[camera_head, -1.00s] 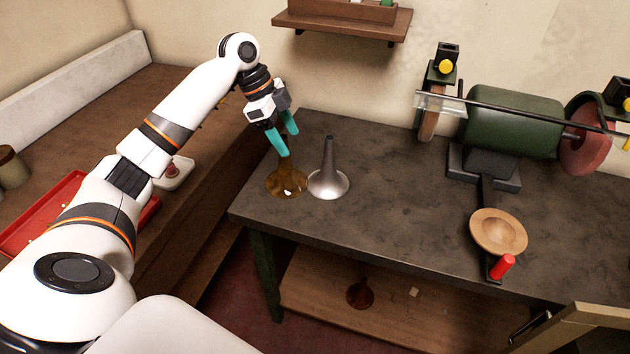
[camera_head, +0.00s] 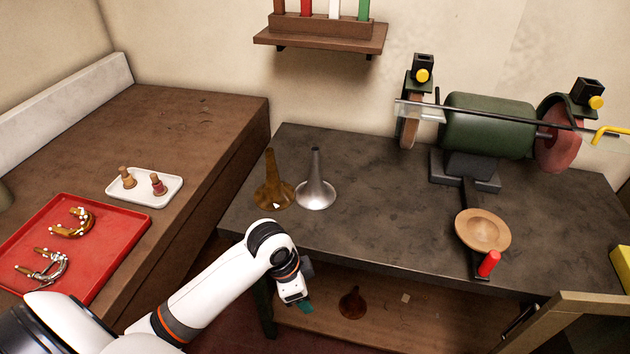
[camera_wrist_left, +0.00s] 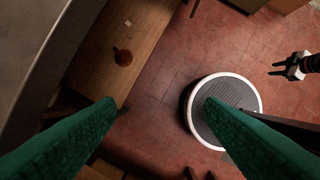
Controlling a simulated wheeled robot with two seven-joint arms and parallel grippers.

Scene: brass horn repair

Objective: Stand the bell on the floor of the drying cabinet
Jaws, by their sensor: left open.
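Two flared bells stand upright side by side on the dark bench, a brown brass one (camera_head: 272,185) and a silver one (camera_head: 316,188). A third, brown bell (camera_head: 352,302) stands on the bench's lower shelf; it also shows in the left wrist view (camera_wrist_left: 122,57). My left gripper (camera_head: 305,306) is low in front of the bench, left of the shelf bell and apart from it. Its teal fingers are open and empty in the left wrist view (camera_wrist_left: 160,103). My right gripper (camera_wrist_left: 278,69) shows there at the far right, dark fingers apart and empty. I cannot identify the drying cabinet.
The bench (camera_head: 370,215) carries a green grinder (camera_head: 488,125) and a wooden dish (camera_head: 483,230). A red tray (camera_head: 100,240) and a white tray (camera_head: 145,198) lie on the left counter. A wooden frame (camera_head: 575,312) stands at the lower right. Red floor (camera_wrist_left: 160,110) lies before the shelf.

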